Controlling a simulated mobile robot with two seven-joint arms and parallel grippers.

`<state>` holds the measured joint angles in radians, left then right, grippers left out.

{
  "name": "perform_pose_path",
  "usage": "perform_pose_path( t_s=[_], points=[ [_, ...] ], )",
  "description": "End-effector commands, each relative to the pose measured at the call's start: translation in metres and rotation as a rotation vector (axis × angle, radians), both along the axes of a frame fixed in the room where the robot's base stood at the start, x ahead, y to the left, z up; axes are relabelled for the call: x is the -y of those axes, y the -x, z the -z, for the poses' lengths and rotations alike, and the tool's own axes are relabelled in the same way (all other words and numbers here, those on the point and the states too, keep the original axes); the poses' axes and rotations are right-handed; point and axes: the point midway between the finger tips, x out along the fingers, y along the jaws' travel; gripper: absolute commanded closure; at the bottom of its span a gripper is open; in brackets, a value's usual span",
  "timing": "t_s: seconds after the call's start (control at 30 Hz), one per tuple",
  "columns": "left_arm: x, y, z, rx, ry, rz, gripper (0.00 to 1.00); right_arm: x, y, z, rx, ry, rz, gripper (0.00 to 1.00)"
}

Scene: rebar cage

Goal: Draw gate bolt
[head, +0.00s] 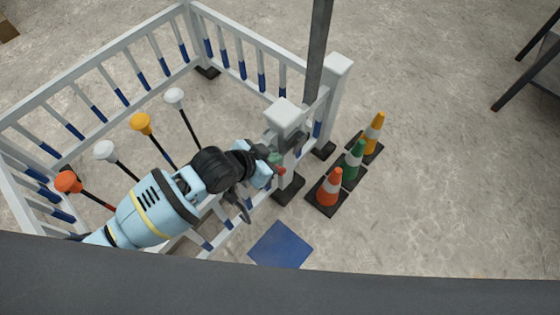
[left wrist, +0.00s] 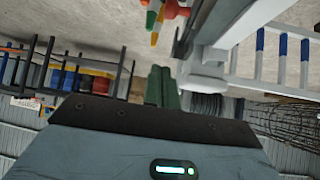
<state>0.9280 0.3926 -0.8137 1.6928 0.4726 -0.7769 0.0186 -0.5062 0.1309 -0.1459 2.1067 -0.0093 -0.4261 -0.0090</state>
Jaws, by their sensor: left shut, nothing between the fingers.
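My left gripper (head: 277,164) reaches in from the left to the gate post (head: 287,113), a white post with a square cap. Its green fingers (left wrist: 162,88) are together in the left wrist view, with nothing seen between them. Small dark fittings (head: 296,137) sit beside the post, close to my fingertips. I cannot make out the gate bolt clearly among them, nor whether my fingers touch it. A small red spot shows at the fingertips in the head view. My right gripper is in neither view.
A white fence with blue-banded bars (head: 262,72) encloses several coloured-headed rods (head: 141,123). Orange, green and yellow cones (head: 355,160) stand right of the post. A blue floor square (head: 281,246) lies in front. A dark pole (head: 318,45) rises behind.

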Motion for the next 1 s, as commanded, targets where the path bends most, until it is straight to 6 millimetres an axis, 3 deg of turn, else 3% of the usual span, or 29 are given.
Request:
perform_pose_path(
  t_s=[0.6, 0.73, 1.0],
  points=[
    [0.052, -0.051, 0.069, -0.002, 0.000, 0.000, 1.00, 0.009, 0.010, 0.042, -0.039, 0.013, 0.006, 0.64],
    [0.037, -0.038, 0.075, -0.002, -0.002, 0.000, 1.00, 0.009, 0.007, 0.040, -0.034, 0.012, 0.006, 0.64],
    [0.026, -0.025, 0.082, 0.000, 0.000, 0.001, 1.00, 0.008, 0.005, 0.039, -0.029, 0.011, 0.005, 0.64]
  ],
)
